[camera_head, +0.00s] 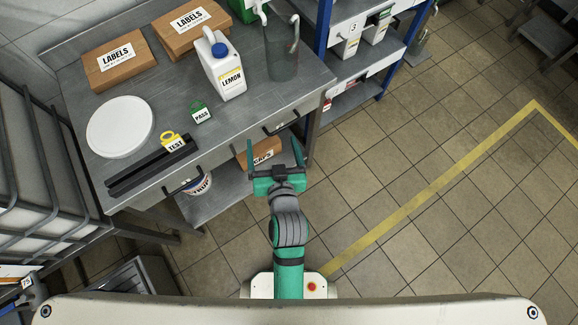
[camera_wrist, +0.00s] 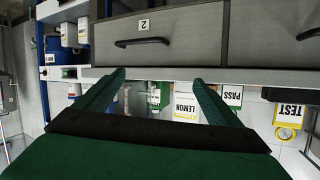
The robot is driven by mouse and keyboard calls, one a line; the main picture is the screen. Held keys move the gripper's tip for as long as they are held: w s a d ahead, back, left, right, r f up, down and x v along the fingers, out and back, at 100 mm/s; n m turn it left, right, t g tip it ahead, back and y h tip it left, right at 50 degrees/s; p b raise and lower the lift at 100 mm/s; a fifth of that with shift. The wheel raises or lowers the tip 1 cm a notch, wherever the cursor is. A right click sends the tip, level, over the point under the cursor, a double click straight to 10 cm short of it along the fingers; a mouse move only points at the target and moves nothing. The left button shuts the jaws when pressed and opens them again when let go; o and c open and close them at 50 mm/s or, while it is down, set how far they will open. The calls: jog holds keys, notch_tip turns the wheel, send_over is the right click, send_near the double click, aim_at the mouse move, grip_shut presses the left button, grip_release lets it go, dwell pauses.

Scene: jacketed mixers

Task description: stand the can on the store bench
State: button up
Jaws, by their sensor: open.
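A white can (camera_head: 223,68) with a blue cap and a LEMON label stands upright on the steel bench (camera_head: 150,84). In the wrist view the can (camera_wrist: 186,104) shows beyond the bench edge, partly hidden. My gripper (camera_head: 272,145) is open and empty, in front of the bench's front edge, apart from the can. In the wrist view its two green fingers (camera_wrist: 158,80) are spread and point towards the drawer fronts. Whether this bench is the store bench, I cannot tell.
On the bench are LABELS boxes (camera_head: 119,61), a white round lid (camera_head: 119,127), a PASS tag (camera_head: 201,113), a yellow TEST tag (camera_head: 174,142), dark rails (camera_head: 150,168) and a grey cylinder with hooks (camera_head: 282,55). A blue-framed shelf (camera_head: 355,62) stands right. Tiled floor is open at right.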

jog(key=s+d+h, duration=0.1)
jog(key=s+d, duration=0.1)
jog(key=s, duration=0.9)
jog(key=s+d+t+h, duration=0.1)
jog(key=s+d, duration=0.1)
jog(key=s, duration=1)
jog(key=shift+s+d+r+m+h, duration=0.25)
jog(key=shift+d+r+m+h, duration=0.1)
jog(key=shift+m+h, duration=0.05)
